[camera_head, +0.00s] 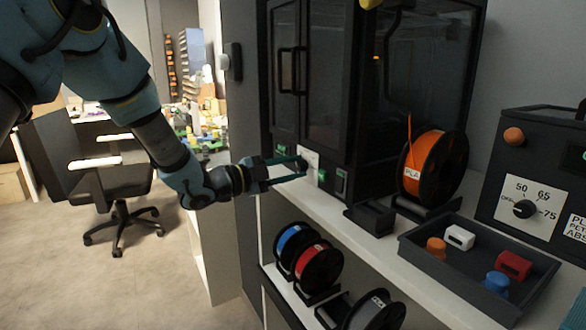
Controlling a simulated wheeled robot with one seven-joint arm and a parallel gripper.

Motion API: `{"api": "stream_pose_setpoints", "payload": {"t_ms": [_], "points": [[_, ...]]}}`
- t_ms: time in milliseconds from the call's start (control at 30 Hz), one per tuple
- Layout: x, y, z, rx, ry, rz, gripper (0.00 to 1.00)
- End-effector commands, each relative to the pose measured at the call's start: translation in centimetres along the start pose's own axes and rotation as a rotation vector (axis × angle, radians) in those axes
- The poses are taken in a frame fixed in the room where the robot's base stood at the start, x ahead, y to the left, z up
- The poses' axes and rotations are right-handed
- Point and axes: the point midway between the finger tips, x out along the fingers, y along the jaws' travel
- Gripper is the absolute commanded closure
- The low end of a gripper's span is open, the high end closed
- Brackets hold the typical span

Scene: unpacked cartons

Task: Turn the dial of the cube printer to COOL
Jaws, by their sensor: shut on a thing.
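The cube printer (325,85) is a tall black cabinet with dark glass doors, standing on a white shelf. A pale panel (312,157) and lit green switches (341,183) sit low on its front. My gripper (303,169) reaches in from the left at that panel, its two teal fingers closed around a small dark knob, the dial (302,164). The fingers cover much of the dial, and its pointer and markings are too small to read, so I cannot tell its setting.
An orange spool (428,160) stands beside the printer. A grey tray (440,262) holds small coloured parts. A grey box (500,200) at right has its own dial (524,209). Several spools sit on the lower shelf. An office chair (105,185) stands on open floor at left.

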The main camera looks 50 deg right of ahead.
Motion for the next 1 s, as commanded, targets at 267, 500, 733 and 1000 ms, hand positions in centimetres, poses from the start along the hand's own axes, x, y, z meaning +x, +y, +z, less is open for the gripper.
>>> {"api": "stream_pose_setpoints", "payload": {"t_ms": [267,500,733,1000], "points": [[-0.02,0.04,0.01,0.0,0.0,0.001,1.0],[-0.04,0.03,0.03,-0.015,-0.001,0.001,1.0],[-0.04,-0.01,0.01,-0.107,-0.001,0.001,1.0],[-0.08,-0.09,0.05,-0.322,-0.002,0.0,1.0]]}}
